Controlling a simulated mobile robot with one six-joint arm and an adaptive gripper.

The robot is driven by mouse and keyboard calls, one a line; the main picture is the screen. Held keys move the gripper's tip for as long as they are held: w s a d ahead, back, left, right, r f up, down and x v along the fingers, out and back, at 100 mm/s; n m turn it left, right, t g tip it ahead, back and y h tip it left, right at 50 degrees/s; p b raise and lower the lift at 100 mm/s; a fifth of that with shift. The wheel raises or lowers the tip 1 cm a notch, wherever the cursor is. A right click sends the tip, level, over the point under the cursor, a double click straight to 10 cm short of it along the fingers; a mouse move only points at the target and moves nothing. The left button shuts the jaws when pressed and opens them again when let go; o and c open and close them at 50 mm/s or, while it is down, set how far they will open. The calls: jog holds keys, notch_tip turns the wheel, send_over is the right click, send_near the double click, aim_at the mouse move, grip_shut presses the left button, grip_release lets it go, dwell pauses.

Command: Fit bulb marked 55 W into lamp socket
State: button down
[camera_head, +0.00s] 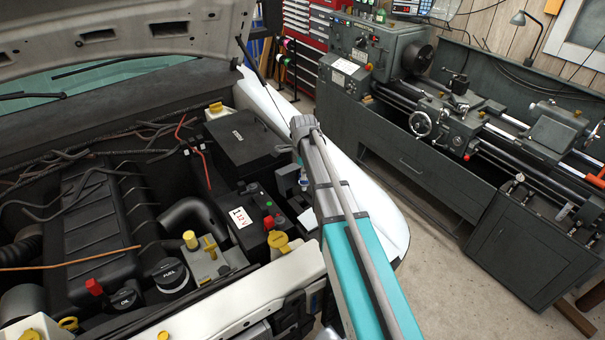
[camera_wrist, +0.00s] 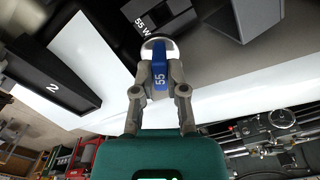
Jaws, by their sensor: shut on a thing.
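A bulb (camera_wrist: 159,72) with a blue body marked 55 and a pale round end shows in the wrist view. My gripper (camera_wrist: 160,80) is shut on its blue body, one finger on each side, with the pale end pointing away from me. Just beyond that end is a grey block (camera_wrist: 160,14) marked 55 W. I cannot tell whether the bulb touches it, and the lamp socket's opening cannot be made out.
A black box (camera_wrist: 55,75) marked 2 stands left of the bulb in the wrist view. In the head view, a 12 V battery (camera_head: 240,217) and a black box (camera_head: 240,140) are left of my arm. A white fender (camera_head: 268,103) and a grey lathe (camera_head: 440,160) lie right.

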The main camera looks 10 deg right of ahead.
aim_at(303, 189)
jog(key=shift+f, duration=0.2)
jog(key=shift+f+b, duration=4.8)
jog(key=shift+b, duration=0.15)
jog(key=shift+f, duration=0.1)
jog(key=c, duration=0.6)
grip_release()
jog(key=shift+w, duration=0.1)
